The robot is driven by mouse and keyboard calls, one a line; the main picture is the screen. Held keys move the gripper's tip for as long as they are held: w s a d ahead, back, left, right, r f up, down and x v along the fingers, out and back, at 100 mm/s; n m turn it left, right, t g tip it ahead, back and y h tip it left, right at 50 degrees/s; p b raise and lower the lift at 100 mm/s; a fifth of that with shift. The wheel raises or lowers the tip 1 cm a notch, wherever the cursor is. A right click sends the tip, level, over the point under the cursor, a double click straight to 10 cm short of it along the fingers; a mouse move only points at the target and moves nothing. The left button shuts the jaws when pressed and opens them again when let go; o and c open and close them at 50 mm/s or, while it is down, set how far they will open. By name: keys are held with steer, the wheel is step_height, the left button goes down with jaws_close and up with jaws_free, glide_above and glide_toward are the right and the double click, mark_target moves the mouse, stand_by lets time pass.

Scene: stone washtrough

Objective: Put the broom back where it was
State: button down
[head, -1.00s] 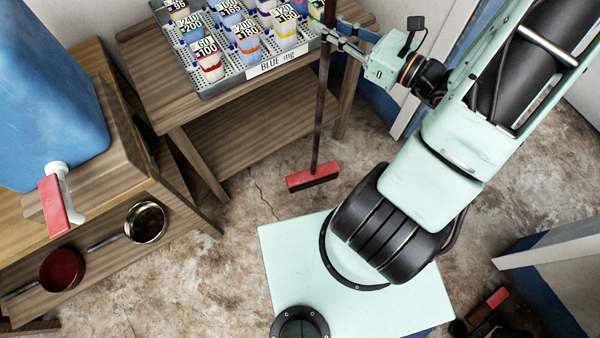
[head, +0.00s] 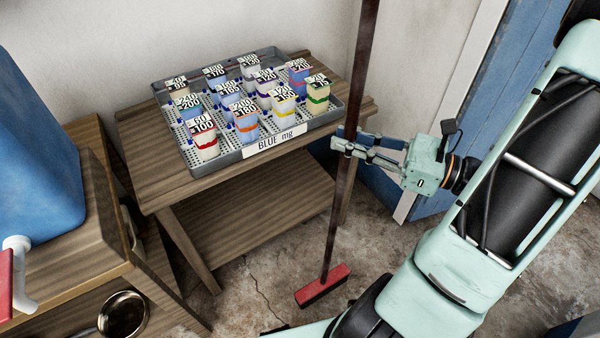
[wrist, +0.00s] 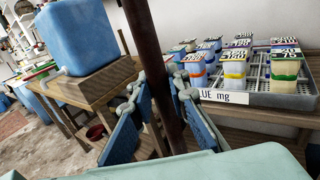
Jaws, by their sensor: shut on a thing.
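The broom has a long dark brown handle (head: 337,205) and a red head (head: 322,285) with dark bristles. It stands nearly upright in the head view, its head low by the floor in front of the right end of the wooden table. Whether the bristles touch the floor I cannot tell. My gripper (head: 347,143) is shut on the handle, well above the head. In the wrist view the handle (wrist: 150,65) runs between my blue fingers (wrist: 150,118). The top of the handle is cut off in the head view.
A wooden table (head: 160,187) bears a grey perforated tray (head: 212,166) of several labelled cups, close left of the handle. A blue container (head: 35,160) stands on a wooden stand at left. A blue door (head: 480,90) is behind my arm. Stained floor (head: 255,270) lies open below the table.

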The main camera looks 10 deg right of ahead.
steer(key=w+a+f+b, duration=0.3)
steer(key=w+a+f, duration=0.4)
steer(key=w+f, duration=0.3)
steer(key=shift+f, duration=1.05)
steer(key=shift+f+b, duration=0.2)
steer(key=shift+b, duration=0.1)
steer(key=c, duration=1.8)
jaws_free()
steer(key=shift+s, duration=0.1)
steer(key=shift+c, duration=0.2)
